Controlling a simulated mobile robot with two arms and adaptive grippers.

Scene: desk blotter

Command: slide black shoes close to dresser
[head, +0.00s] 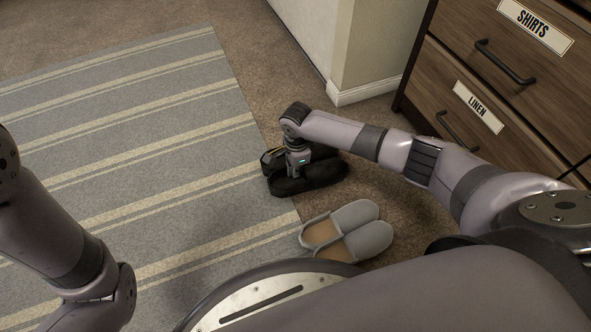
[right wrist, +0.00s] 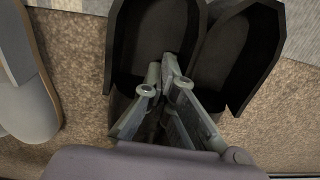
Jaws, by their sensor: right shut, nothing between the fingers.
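The pair of black shoes (head: 318,176) lies side by side at the right edge of the striped rug, partly hidden by my right gripper (head: 294,172). In the right wrist view, the black shoes (right wrist: 235,55) show their open tops. My right gripper (right wrist: 168,78) is shut and empty, with its fingertips low between the two shoes; I cannot tell whether it touches them. The brown wooden dresser (head: 450,72) stands at the upper right, apart from the shoes, with carpet between. My left arm shows at the left, but its gripper is out of view.
Grey slippers (head: 365,238) lie beside the black shoes, nearer to me; one also shows at the left of the right wrist view (right wrist: 28,108). A striped rug (head: 130,150) covers the left floor. A pale wall corner (head: 360,50) with a white baseboard stands left of the dresser.

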